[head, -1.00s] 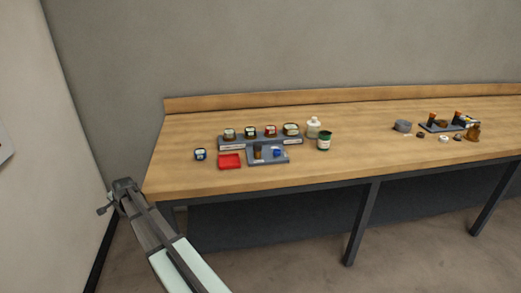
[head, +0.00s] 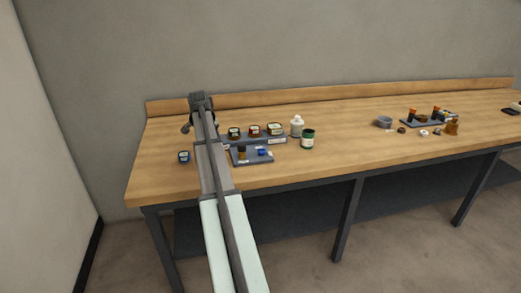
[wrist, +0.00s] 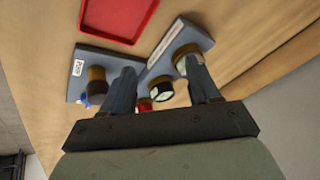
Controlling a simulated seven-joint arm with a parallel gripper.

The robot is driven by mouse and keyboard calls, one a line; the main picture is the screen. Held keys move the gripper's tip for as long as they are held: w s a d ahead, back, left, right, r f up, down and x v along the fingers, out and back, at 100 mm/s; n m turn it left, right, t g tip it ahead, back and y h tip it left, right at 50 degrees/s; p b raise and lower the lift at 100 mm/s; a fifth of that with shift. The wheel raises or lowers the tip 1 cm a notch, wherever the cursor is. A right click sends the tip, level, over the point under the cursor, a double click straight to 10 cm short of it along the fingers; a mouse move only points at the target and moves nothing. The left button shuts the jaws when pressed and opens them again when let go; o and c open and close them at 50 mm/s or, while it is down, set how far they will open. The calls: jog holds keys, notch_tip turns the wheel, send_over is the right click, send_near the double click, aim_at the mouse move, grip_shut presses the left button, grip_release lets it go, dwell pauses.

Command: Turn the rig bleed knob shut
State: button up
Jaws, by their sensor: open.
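The rig is a small grey plate (head: 240,161) on the bench, with an amber-and-dark cylinder (head: 242,152) and a blue knob (head: 263,152). In the wrist view the plate (wrist: 88,58) is at the left with a white label, and the cylinder (wrist: 97,78) stands on it. A bit of blue (wrist: 84,99) shows below it, mostly hidden. I cannot tell how far the knob is turned. My gripper (wrist: 160,76) is open, its two fingers apart above the bench and not touching the rig. In the head view my arm hides most of it.
A grey rack (head: 270,140) with several labelled jars stands behind the rig. A red tray (wrist: 118,18) lies nearby. The middle bench is clear.

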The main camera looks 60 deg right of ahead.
aim_at(261, 152)
jog(key=s+d+r+g, duration=0.2)
jog(key=s+d, duration=0.2)
jog(key=s, duration=0.4)
jog(key=s+d+r+g, duration=0.15)
jog(key=s+d, duration=0.25)
jog(key=s, duration=0.4)
jog(key=shift+m, duration=0.4)
jog(key=x, duration=1.3)
jog(key=shift+d+f, duration=0.25)
jog(key=shift+f, duration=0.05)
jog(key=c, duration=1)
